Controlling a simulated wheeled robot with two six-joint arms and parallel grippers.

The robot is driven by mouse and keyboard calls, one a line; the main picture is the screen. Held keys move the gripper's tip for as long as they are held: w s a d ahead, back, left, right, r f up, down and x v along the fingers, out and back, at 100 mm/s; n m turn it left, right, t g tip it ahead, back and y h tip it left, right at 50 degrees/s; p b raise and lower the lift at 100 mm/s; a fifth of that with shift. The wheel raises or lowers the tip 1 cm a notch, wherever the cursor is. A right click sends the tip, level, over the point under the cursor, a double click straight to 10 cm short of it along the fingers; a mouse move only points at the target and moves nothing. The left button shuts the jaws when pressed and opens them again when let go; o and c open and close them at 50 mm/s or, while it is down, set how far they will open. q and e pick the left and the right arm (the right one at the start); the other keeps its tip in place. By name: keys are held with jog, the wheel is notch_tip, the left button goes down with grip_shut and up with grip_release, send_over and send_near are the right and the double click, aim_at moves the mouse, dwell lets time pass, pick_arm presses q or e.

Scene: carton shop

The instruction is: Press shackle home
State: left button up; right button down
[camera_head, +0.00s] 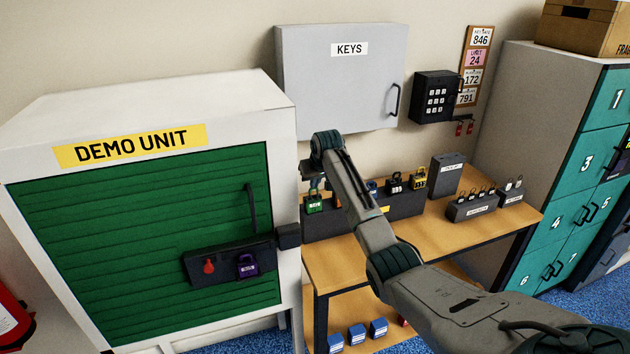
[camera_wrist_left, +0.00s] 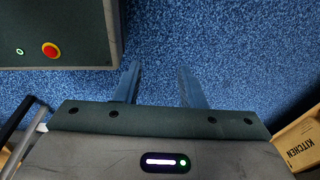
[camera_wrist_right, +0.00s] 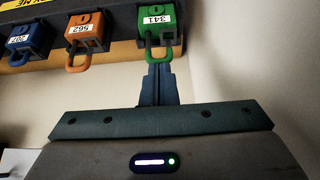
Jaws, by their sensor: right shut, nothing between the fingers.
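A green padlock (camera_wrist_right: 156,22) numbered 341 hangs at the end of a dark rack (camera_head: 405,206); in the head view the padlock (camera_head: 314,205) is at the rack's left end. Its metal shackle (camera_wrist_right: 149,42) points toward my right gripper (camera_wrist_right: 158,72). The right fingers are shut with nothing between them, and their tips are at the shackle; I cannot tell whether they touch it. Whether the shackle is fully seated is unclear. In the head view the right gripper (camera_head: 316,184) is just above the padlock. My left gripper (camera_wrist_left: 158,82) is open and empty above the blue floor.
An orange padlock (camera_wrist_right: 85,32) and a blue padlock (camera_wrist_right: 30,38) sit beside the green one. A purple padlock (camera_head: 247,265) is on the demo unit (camera_head: 150,95). A keys cabinet (camera_head: 340,85) is on the wall behind. The bench (camera_head: 430,250) front is clear.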

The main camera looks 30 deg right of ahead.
pick_arm(q)
jog(key=shift+s+d, duration=0.1)
jog(key=shift+s, duration=0.6)
pick_arm(e)
jog(key=shift+f, duration=0.25)
pick_arm(q)
jog(key=shift+f, duration=0.1)
pick_arm(e)
jog(key=shift+f, duration=0.1)
pick_arm(q)
jog(key=shift+w+f, duration=0.1)
jog(key=shift+w, duration=0.25)
pick_arm(e)
jog(key=shift+f, duration=1.15)
jog(key=shift+r, duration=0.1)
pick_arm(q)
jog(key=shift+s+r, duration=0.1)
jog(key=shift+r, duration=0.35)
pick_arm(e)
jog(key=v, duration=0.6)
jog(key=shift+r, duration=0.3)
